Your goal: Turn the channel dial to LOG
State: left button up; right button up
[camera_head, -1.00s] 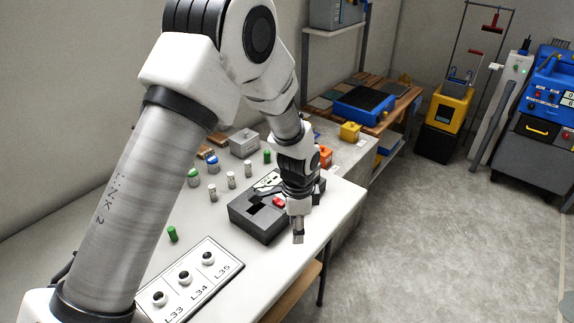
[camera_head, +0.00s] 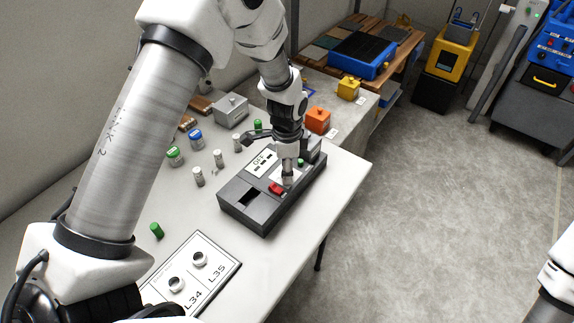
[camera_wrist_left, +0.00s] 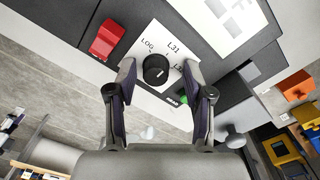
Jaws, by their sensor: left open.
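The channel dial (camera_wrist_left: 155,69) is a round black knob on a white label plate (camera_wrist_left: 172,38) in the left wrist view. The plate reads LOG and L31, with another label partly hidden by a finger. The dial's pointer direction is too small to tell surely. My left gripper (camera_wrist_left: 158,72) is open, with one finger on each side of the dial; contact is not clear. In the head view, my left gripper (camera_head: 288,181) points down over the dark grey device (camera_head: 255,218) and hides the dial. My right gripper is out of view.
A red switch (camera_head: 275,188) sits beside the gripper on the device, and a green button (camera_wrist_left: 183,98) lies on the other side. Several small bottles stand behind, including a green-capped one (camera_head: 175,155). A white panel (camera_head: 195,270) lies in front. An orange box (camera_head: 318,120) stands behind.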

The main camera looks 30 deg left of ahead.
pick_arm(q)
jog(key=shift+s+d+r, duration=0.25)
jog(key=shift+c, duration=0.7)
jog(key=c, duration=0.6)
jog(key=shift+f, duration=0.1)
grip_shut()
